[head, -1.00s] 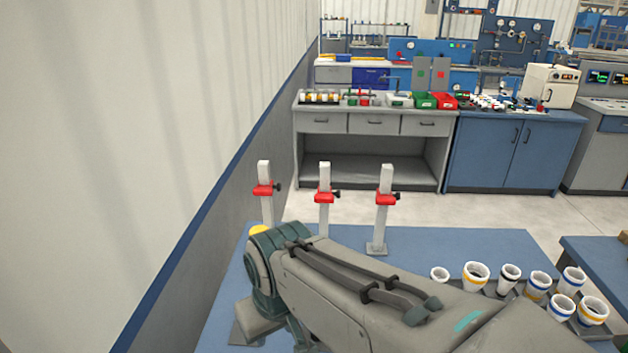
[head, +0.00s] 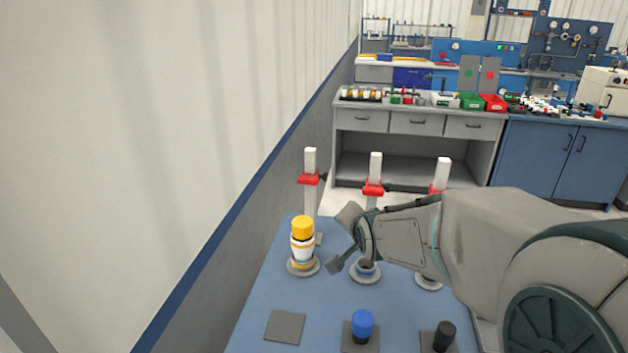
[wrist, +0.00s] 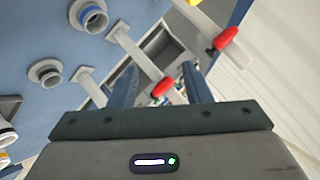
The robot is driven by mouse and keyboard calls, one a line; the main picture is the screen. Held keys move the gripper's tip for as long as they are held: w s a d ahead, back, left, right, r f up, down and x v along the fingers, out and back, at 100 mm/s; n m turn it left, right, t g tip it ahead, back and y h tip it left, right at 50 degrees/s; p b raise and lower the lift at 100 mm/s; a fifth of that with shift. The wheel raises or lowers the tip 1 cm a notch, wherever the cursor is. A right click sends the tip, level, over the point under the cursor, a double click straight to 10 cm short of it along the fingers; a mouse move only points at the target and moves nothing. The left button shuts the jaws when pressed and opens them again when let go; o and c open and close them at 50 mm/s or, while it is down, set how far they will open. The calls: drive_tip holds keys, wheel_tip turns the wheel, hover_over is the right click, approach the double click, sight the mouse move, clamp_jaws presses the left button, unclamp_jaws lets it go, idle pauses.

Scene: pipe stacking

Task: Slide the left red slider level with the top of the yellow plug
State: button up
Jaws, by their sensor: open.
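The left red slider (head: 309,179) sits high on a white upright post. In the head view it appears above the yellow plug (head: 302,228), which tops a white pipe with a yellow band in front of that post. My gripper (head: 341,238) is open and empty, right of the plug, partly hidden by my arm. In the wrist view, my gripper (wrist: 161,68) points toward the posts with its fingers apart. One red slider (wrist: 163,88) shows between the fingers, seemingly the middle one, and another (wrist: 228,38) lies at upper right.
The middle slider (head: 373,189) and right slider (head: 436,189) stand on similar posts, the right one partly behind my arm. A flanged holder (head: 365,272) is below my gripper. A blue plug (head: 362,323) and black plug (head: 444,335) stand nearer. A wall (head: 230,150) rises at left.

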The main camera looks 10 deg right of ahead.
sight(325, 178)
drive_tip(key=w+m+t, duration=0.2)
drive_tip(key=w, duration=0.6)
drive_tip(key=w+a+f+m+t+y+b, duration=0.1)
drive_tip(key=w+m+t, duration=0.1)
drive_tip(key=w, duration=0.7)
drive_tip(key=w+a+m+t, duration=0.1)
drive_tip(key=w+m+t, duration=0.2)
drive_tip(key=w, duration=0.6)
drive_tip(key=shift+f+y, duration=0.3)
drive_tip(key=shift+f, duration=0.1)
clamp_jaws()
drive_tip(key=shift+f+b, duration=0.15)
drive_tip(key=shift+b, duration=0.25)
